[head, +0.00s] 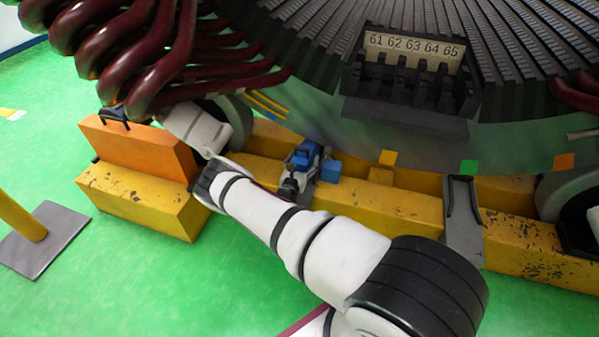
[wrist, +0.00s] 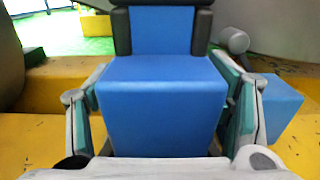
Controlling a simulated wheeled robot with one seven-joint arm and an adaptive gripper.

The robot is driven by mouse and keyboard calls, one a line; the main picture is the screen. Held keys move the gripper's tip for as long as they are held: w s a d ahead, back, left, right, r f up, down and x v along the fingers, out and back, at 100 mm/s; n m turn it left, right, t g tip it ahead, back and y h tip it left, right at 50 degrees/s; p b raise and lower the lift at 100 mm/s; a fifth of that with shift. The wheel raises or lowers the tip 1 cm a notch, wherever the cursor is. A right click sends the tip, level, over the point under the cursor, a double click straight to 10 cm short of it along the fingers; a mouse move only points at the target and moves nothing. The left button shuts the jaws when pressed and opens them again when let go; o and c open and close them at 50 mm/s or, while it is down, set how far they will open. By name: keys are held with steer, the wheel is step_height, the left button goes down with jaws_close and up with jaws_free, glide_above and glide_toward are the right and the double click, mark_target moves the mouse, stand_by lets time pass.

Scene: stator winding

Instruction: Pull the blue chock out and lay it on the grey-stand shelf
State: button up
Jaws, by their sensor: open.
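The blue chock (wrist: 160,100) fills the middle of the wrist view, with an upright blue part behind its top face and a dark frame around that part. My gripper (wrist: 165,118) is open, one teal-padded finger on each side of the chock. I cannot tell if the pads touch it. In the head view the chock (head: 306,151) shows small at the yellow beam under the stator, with my gripper (head: 296,177) at it, partly hiding it. I cannot make out a grey-stand shelf for certain.
A second blue block (wrist: 272,104) sits just right of the right finger. The yellow beam (head: 390,209) runs beneath the stator (head: 405,120). An orange box (head: 140,148) rests on a yellow block at left. A grey plate with a yellow post (head: 45,240) stands on open green floor.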

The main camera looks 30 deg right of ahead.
steer(key=shift+w+d, duration=0.4)
steer(key=shift+d, duration=0.15)
steer(key=shift+c, duration=0.3)
steer(key=c, duration=1.5)
